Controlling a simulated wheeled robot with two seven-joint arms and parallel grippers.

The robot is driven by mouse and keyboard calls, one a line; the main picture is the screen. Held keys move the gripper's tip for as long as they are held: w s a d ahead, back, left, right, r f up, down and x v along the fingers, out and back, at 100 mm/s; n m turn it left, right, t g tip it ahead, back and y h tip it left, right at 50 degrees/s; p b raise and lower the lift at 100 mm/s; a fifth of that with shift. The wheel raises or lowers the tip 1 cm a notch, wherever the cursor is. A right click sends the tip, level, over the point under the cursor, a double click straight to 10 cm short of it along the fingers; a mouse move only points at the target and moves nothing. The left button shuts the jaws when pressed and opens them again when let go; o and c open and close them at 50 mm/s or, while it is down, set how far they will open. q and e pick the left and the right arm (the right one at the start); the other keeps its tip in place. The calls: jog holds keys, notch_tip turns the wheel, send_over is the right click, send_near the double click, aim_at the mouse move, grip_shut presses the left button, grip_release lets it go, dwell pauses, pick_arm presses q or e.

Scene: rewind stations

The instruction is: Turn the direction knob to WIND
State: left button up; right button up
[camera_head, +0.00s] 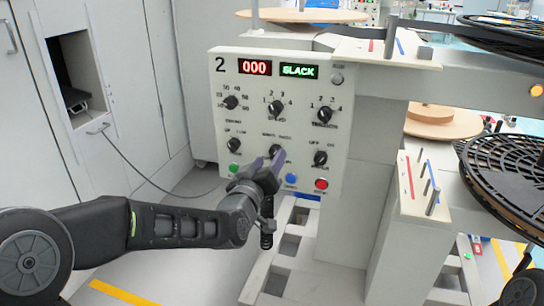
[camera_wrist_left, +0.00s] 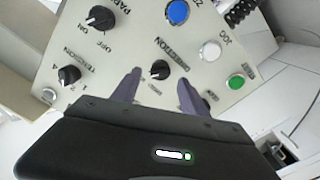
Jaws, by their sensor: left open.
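The direction knob (camera_wrist_left: 159,69) is a small black knob on the pale control panel (camera_wrist_left: 215,80). In the left wrist view it lies between the two finger tips of my left gripper (camera_wrist_left: 160,79), with a gap on each side. The fingers are apart and hold nothing. In the head view my left gripper (camera_head: 268,163) is at the lower middle of the panel (camera_head: 222,109), and its fingers partly cover the direction knob (camera_head: 275,150). The panel's displays read 000 and SLACK. I cannot make out the knob's exact setting.
Other black knobs surround it, including a tension knob (camera_wrist_left: 69,74) and a park knob (camera_wrist_left: 101,18). A blue button (camera_head: 291,178), a red button (camera_head: 321,184) and a green button (camera_head: 234,168) are close by. Reels and peg plates stand to the right.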

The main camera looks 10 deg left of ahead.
aim_at(273, 154)
pick_arm(q)
jog(key=shift+w+d, duration=0.1)
jog(key=shift+w, duration=1.5)
jog(key=shift+c, duration=0.3)
grip_shut()
